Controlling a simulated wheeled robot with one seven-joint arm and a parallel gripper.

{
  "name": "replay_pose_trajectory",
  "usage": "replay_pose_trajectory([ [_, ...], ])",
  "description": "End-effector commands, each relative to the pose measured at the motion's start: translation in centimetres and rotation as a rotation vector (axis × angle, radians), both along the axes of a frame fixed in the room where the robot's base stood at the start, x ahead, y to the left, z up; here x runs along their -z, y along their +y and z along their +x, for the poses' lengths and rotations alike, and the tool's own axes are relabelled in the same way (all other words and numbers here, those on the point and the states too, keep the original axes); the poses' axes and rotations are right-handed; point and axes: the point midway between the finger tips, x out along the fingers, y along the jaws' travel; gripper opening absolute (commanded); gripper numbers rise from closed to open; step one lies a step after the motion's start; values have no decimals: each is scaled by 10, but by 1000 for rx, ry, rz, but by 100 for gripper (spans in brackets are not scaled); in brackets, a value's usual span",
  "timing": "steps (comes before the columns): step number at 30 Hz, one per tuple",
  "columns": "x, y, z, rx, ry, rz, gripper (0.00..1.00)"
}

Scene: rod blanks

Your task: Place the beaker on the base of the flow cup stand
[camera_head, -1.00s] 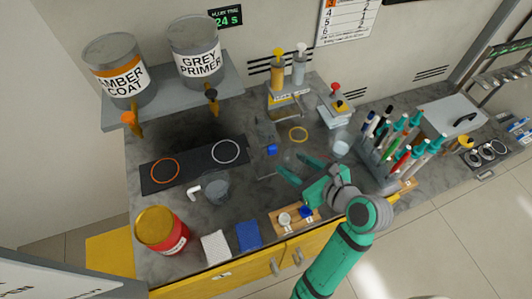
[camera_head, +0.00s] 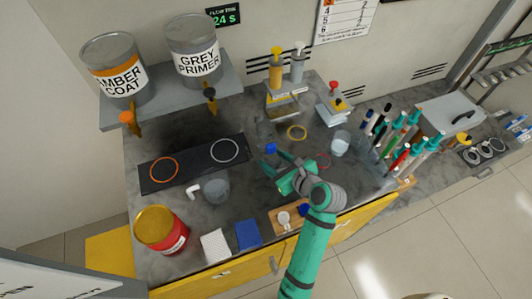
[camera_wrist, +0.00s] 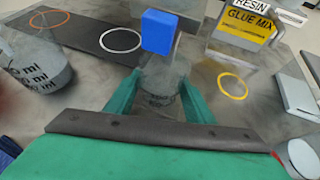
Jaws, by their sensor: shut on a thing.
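My gripper (camera_head: 277,163) is low over the middle of the counter. In the wrist view its two teal fingers (camera_wrist: 160,84) are closed on the sides of a clear beaker (camera_wrist: 161,98) with faint markings. The beaker looks upright; in the head view it is hard to make out behind the fingers. A blue block (camera_head: 271,148) stands just beyond the fingertips. It also shows in the wrist view (camera_wrist: 158,31) above the beaker, and seems to belong to the flow cup stand. The stand's base cannot be clearly made out, nor whether the beaker touches it.
Another clear beaker (camera_head: 216,190) stands to the left, near a dark plate (camera_head: 195,163) with two rings. A yellow ring (camera_head: 297,133) and red ring (camera_head: 321,160) mark bare counter.

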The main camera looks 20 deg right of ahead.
Motion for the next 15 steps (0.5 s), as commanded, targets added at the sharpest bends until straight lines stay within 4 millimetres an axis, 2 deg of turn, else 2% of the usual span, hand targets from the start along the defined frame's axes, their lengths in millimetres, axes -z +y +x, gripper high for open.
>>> replay_pose_trajectory([
  [5,0,3,9,-2,0,0,25],
  [12,-1,14,43,-3,-2,0,25],
  [15,12,12,40,1,3,2,25],
])
